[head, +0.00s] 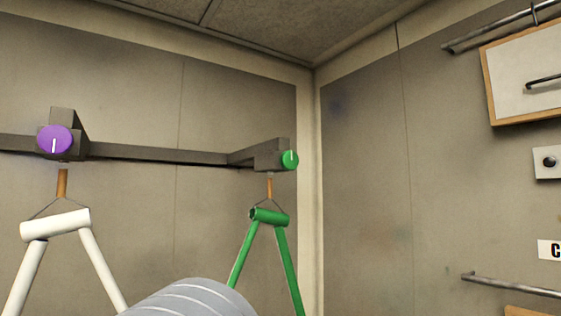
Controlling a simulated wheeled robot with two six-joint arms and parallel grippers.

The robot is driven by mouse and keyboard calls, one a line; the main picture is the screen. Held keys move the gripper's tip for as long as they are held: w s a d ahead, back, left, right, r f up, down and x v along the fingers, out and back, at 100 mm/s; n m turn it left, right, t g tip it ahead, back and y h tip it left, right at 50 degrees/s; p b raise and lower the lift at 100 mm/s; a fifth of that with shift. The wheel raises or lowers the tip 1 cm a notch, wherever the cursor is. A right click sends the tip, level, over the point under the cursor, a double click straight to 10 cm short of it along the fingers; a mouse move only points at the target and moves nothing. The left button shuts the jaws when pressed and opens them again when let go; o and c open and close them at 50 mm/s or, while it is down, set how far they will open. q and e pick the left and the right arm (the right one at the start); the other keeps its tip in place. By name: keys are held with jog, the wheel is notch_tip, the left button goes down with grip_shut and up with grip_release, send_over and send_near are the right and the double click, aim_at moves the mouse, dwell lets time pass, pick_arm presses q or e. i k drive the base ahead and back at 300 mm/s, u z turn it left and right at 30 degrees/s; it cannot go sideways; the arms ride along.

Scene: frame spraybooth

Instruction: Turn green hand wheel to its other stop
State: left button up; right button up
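The green hand wheel (290,160) is a small round knob on the end of a dark grey block at the right end of a rail. A white mark on it points up. A green frame (268,217) hangs below the block from an orange-brown hanger (269,187). Neither of my grippers shows in the head view.
A purple hand wheel (54,141), its white mark pointing down, sits on the rail (150,153) at left above a hanging white frame (55,224). A grey ribbed cylinder (190,300) fills the lower middle.

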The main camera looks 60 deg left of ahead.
aim_at(289, 160)
jog(key=u, duration=0.6)
jog(key=i, duration=0.65)
jog(key=u, duration=0.8)
